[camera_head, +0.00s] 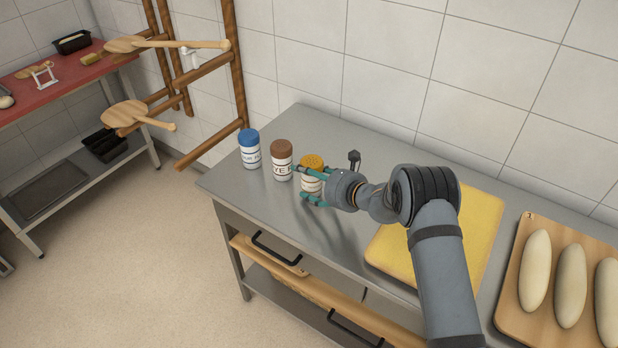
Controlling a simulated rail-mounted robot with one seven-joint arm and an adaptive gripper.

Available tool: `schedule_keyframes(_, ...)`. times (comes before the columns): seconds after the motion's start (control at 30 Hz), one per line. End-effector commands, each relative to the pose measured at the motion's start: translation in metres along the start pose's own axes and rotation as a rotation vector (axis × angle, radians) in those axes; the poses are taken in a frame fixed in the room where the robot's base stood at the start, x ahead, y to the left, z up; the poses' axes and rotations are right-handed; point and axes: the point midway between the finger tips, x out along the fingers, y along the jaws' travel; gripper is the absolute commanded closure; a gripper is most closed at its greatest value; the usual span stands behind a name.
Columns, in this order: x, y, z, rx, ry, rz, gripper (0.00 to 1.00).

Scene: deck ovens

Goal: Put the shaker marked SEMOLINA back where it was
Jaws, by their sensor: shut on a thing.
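A shaker with a yellow-orange cap (312,161) stands upright at the right end of a row of shakers on the steel counter. My gripper (308,184) is shut on it from the right, with its teal fingers around the white body. The fingers hide most of its label, so I cannot read the marking. It looks to be at counter level, but I cannot tell whether its base touches the counter. Left of it stand a brown-capped shaker (281,161), its label partly readable as "YE", and a blue-capped shaker (250,149).
The steel counter (225,181) has its left edge near the blue-capped shaker. A yellow board (481,225) lies under my arm. A wooden board (509,292) with several pale dough loaves (536,271) is at the right. A wooden rack (235,60) with peels stands behind left.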

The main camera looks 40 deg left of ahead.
Motion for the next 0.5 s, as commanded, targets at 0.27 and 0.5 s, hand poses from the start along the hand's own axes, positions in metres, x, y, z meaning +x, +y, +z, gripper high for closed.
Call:
schedule_keyframes(0.27,0.0011,0.0002,-0.0032,0.0,0.001,0.0,0.27)
schedule_keyframes(0.5,0.0011,0.0002,-0.003,0.0,0.001,0.0,0.14)
